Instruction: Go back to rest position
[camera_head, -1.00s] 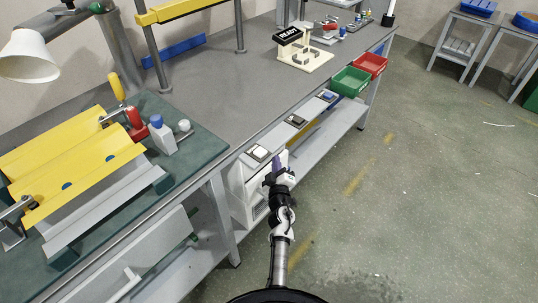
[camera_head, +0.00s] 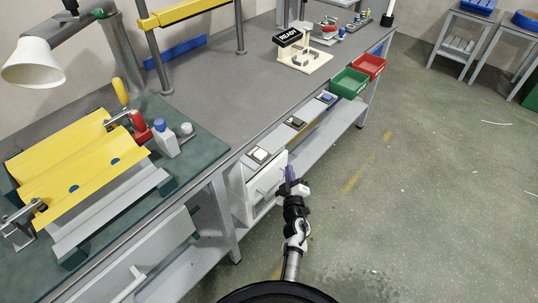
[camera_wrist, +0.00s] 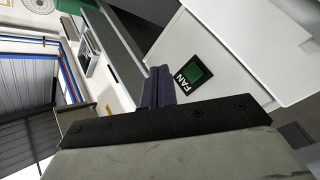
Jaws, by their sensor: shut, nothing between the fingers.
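My gripper (camera_head: 290,174) is out in front of the bench, beside the white drawer unit (camera_head: 265,188) under the bench edge. In the wrist view its two purple fingers (camera_wrist: 158,88) are together with nothing between them. The fingers appear apart from the drawer unit in the head view. A black label reading FAN with a green square (camera_wrist: 195,72) shows on a pale surface near the fingers in the wrist view.
The bench (camera_head: 225,85) runs along the left, with yellow corrugated sheet (camera_head: 75,160) on a green mat. Green (camera_head: 350,82) and red (camera_head: 370,66) bins hang at its front edge. Open floor (camera_head: 430,190) lies to the right.

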